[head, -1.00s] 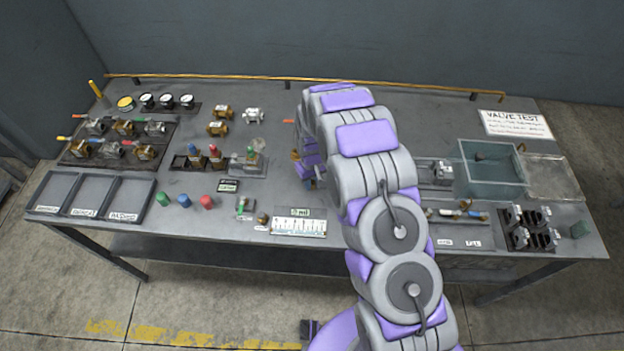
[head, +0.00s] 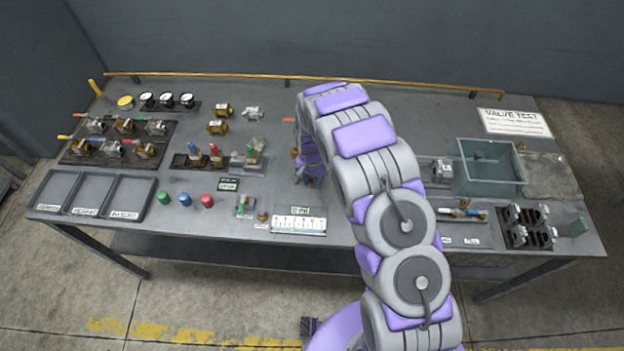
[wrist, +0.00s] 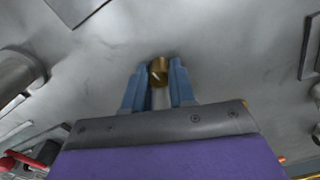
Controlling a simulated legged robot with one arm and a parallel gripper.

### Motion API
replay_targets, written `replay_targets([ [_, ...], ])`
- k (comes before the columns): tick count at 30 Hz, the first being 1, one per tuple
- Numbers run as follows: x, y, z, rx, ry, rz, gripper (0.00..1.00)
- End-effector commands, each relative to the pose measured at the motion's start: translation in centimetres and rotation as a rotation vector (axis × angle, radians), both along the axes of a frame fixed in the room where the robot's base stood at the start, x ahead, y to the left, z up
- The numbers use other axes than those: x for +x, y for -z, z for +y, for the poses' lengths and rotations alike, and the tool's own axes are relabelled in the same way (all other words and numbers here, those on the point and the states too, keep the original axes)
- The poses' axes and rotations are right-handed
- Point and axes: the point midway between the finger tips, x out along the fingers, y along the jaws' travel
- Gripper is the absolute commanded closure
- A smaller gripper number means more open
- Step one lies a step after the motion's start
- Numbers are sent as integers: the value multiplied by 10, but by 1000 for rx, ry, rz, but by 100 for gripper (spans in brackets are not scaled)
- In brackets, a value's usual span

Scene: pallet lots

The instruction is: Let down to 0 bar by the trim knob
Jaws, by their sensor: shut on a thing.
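My gripper (wrist: 157,86) points down at the grey bench top, its blue fingers on both sides of a small brass knob (wrist: 159,71) in the wrist view. It is shut on this knob. In the head view my gripper (head: 311,182) is mostly hidden behind my arm, near the middle of the bench, and its grip cannot be seen there. A white scale panel with a small green display (head: 300,211) lies just in front of it; the reading is too small to tell. Another small brass knob (head: 263,217) stands left of that panel.
Left are valves on a dark board (head: 117,140), label trays (head: 88,195) and coloured caps (head: 185,199). Dial gauges (head: 167,100) stand at the back left. A clear water tank (head: 491,167) and dark rack (head: 530,228) are at right. A brass pipe (head: 290,79) runs along the back.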

Motion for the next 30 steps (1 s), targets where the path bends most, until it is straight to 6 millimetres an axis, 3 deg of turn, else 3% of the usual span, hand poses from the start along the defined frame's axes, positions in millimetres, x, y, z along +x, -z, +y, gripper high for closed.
replay_targets([
  [10,4,-3,2,5,140,-13,100],
  [26,4,-3,2,5,166,-13,100],
  [27,4,-3,2,5,165,-13,74],
  [30,4,-3,1,4,165,-11,64],
])
